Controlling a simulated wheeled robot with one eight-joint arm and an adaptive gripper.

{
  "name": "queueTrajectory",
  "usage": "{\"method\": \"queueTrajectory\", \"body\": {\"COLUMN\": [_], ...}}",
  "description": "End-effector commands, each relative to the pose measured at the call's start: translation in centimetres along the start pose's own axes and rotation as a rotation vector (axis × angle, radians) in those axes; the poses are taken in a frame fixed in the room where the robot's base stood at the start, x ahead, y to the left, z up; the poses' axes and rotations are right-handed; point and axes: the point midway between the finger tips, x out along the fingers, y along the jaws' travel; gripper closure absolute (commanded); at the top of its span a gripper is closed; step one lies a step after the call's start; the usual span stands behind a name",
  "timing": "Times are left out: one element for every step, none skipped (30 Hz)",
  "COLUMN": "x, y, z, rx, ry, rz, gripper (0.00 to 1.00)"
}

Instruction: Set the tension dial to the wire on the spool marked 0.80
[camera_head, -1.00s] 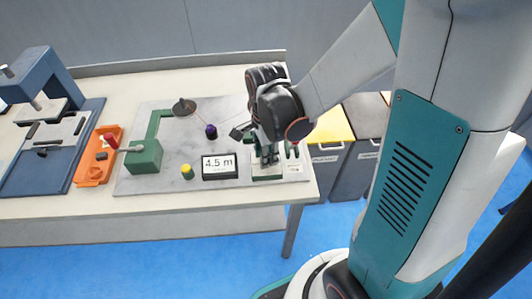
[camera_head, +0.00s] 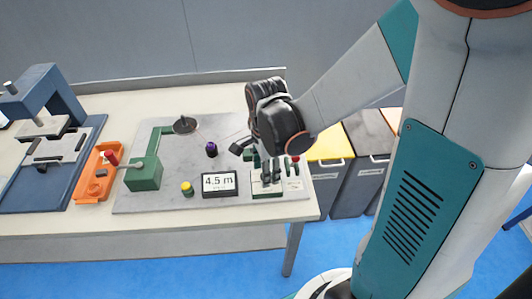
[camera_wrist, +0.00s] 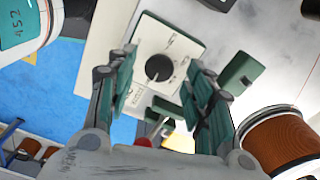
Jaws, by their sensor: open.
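The tension dial (camera_wrist: 158,68) is a black round knob on a white scale plate (camera_wrist: 182,43); its markings are too small to read. My gripper (camera_wrist: 160,82) is open, its green-padded fingers on either side of the dial in the wrist view, with no visible contact. In the head view, my gripper (camera_head: 270,174) is over the dial's green-and-white housing (camera_head: 267,189) and hides the knob. A copper-wire spool (camera_wrist: 285,140) shows at the lower right of the wrist view. A teal-faced round thing (camera_wrist: 18,22) is at upper left; I cannot read its marking reliably.
A display (camera_head: 220,184) reading 4.5 m stands left of the dial housing. Bins (camera_head: 330,170) stand right of the bench.

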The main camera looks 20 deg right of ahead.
Motion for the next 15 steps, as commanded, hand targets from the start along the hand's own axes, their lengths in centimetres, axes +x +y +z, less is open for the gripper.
{"method": "queueTrajectory", "body": {"x": [-0.7, -1.1, -1.7, -2.2, -2.8, -3.5, -4.0, -4.5, -5.2, -5.8, -6.3, -7.0, -7.4, -7.9, -8.4], "y": [0.1, 0.1, 0.1, 0.1, 0.1, 0.1, 0.1, 0.1, 0.1, 0.1, 0.1, 0.2, 0.2, 0.2, 0.2], "z": [0.0, 0.0, 0.0, 0.0, 0.0, 0.0, 0.0, 0.0, 0.0, 0.0, 0.0, 0.0, 0.0, 0.0, 0.0], "rx": [0.000, 0.000, 0.000, 0.000, 0.000, 0.000, 0.000, 0.000, 0.000, 0.000, 0.000, 0.000, 0.000, -0.001, -0.001], "ry": [0.000, 0.000, 0.000, 0.000, 0.000, 0.000, 0.000, 0.000, 0.000, 0.000, 0.000, 0.000, 0.000, 0.000, 0.000], "rz": [0.000, 0.000, 0.000, 0.000, 0.000, 0.000, 0.000, 0.000, 0.000, 0.000, 0.000, 0.000, 0.000, 0.000, 0.000], "gripper": [0.52, 0.52, 0.52, 0.52, 0.52, 0.52, 0.52, 0.52, 0.52, 0.52, 0.52, 0.52, 0.52, 0.52, 0.52]}}
